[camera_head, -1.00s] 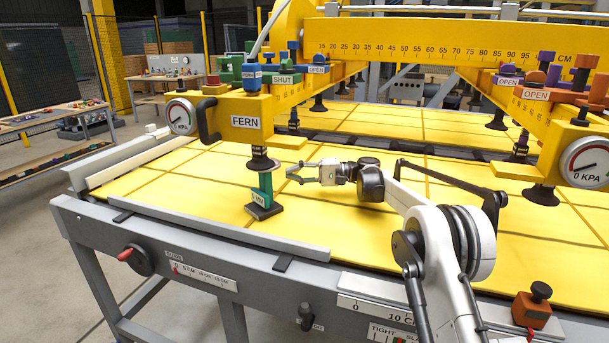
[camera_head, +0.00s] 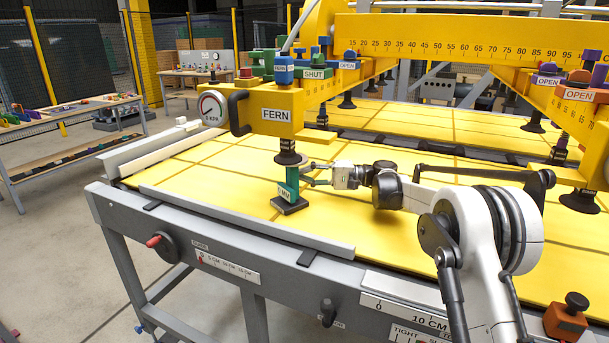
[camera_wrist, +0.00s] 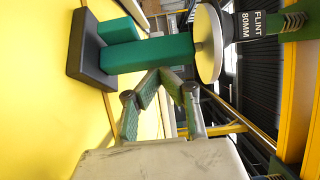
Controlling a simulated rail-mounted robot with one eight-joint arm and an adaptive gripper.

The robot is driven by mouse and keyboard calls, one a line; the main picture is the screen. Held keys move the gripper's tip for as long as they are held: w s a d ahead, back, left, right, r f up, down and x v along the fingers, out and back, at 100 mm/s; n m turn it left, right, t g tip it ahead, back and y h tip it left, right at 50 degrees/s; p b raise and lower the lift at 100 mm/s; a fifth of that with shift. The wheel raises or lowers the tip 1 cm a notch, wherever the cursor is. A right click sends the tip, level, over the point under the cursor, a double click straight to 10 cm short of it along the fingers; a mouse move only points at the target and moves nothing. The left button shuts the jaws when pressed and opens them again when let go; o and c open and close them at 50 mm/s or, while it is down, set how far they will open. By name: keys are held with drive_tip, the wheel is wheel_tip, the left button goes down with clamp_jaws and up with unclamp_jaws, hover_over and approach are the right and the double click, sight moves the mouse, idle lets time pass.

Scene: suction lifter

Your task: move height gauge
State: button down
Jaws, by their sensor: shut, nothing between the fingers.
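The height gauge (camera_head: 291,183) is a green upright post on a dark square base, standing on the yellow sheet under the FERN suction cup (camera_head: 289,158). Its post top is close under the cup; I cannot tell whether they touch. In the wrist view the gauge (camera_wrist: 150,53) lies sideways, with its black base (camera_wrist: 90,50) at the left and the pale cup disc (camera_wrist: 209,43) at the right. My gripper (camera_head: 306,173) is just right of the post. In the wrist view my gripper (camera_wrist: 164,75) has its fingertips together beside the post, holding nothing.
The yellow lifter beam (camera_head: 285,112) with its cup hangs above the gauge. A grey rail (camera_head: 240,222) runs along the table's front edge. The yellow sheet (camera_head: 190,180) is clear left of the gauge. An orange block with a black knob (camera_head: 567,318) sits at front right.

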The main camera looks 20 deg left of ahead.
drive_tip(key=shift+s, duration=0.15)
drive_tip(key=shift+s+d+b, duration=0.1)
drive_tip(key=shift+s+b, duration=0.2)
drive_tip(key=shift+s, duration=0.65)
drive_tip(key=shift+w, duration=0.1)
